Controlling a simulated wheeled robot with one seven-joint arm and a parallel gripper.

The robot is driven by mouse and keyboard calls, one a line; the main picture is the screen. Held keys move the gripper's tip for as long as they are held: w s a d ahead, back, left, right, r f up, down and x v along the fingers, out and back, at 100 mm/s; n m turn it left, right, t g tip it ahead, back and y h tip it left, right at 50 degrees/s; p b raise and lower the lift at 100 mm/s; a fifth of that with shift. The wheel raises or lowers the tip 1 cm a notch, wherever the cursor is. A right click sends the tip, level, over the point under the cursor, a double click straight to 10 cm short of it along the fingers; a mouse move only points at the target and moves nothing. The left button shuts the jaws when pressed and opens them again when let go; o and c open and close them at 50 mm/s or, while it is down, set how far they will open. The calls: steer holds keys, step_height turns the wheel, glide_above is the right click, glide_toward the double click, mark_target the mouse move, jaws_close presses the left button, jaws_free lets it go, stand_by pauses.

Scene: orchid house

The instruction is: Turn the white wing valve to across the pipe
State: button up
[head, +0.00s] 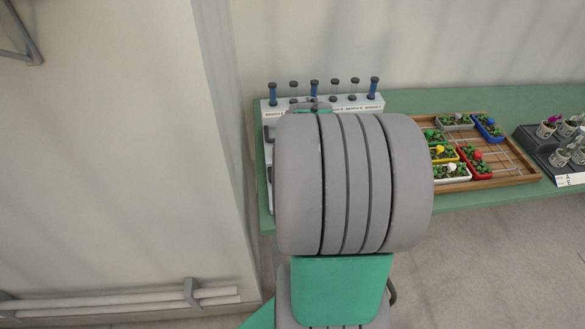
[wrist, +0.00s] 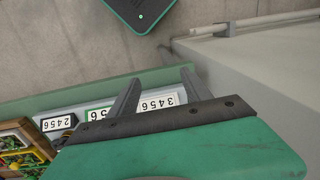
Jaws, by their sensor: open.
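I cannot make out the white wing valve in either view. A white rack (head: 350,104) with upright blue and clear tubes stands at the back left of the green bench in the head view. My arm hides much of the area in front of it. In the wrist view, my gripper (wrist: 159,75) is open, its two fingers apart with nothing between them. White panels with upside-down number labels (wrist: 158,102) lie beyond and partly behind the fingers. In the head view my arm covers the gripper.
A wooden tray (head: 515,180) with several coloured planters sits on the green bench (head: 420,98) right of my arm. A dark stand (head: 541,158) with potted plants is farther right. A pale wall block (head: 110,150) rises close on the left, with pipes (head: 120,303) low along it.

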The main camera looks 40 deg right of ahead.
steer(key=w+d+f+n, duration=0.1)
steer(key=w+d, duration=0.1)
steer(key=d, duration=0.2)
steer(key=w+d+f+n+t+y, duration=0.1)
steer(key=w+d+n, duration=0.1)
steer(key=d, duration=0.2)
steer(key=w+d+f+n+t, duration=0.1)
steer(key=w+d, duration=0.1)
steer(key=d, duration=0.2)
steer(key=shift+d+f+n+y, duration=0.1)
steer(key=shift+d+n+y, duration=0.2)
steer(key=shift+d+n, duration=0.1)
steer(key=w+r+n+t, duration=0.25)
steer(key=w+n, duration=0.25)
steer(key=n, duration=0.3)
steer(key=shift+g, duration=0.45)
steer(key=x, duration=0.2)
steer(key=p+x, duration=0.1)
steer(key=x, duration=0.3)
steer(key=shift+d+f+p, duration=0.3)
steer(key=shift+f+p, duration=0.05)
steer(key=shift+p, duration=0.05)
jaws_close()
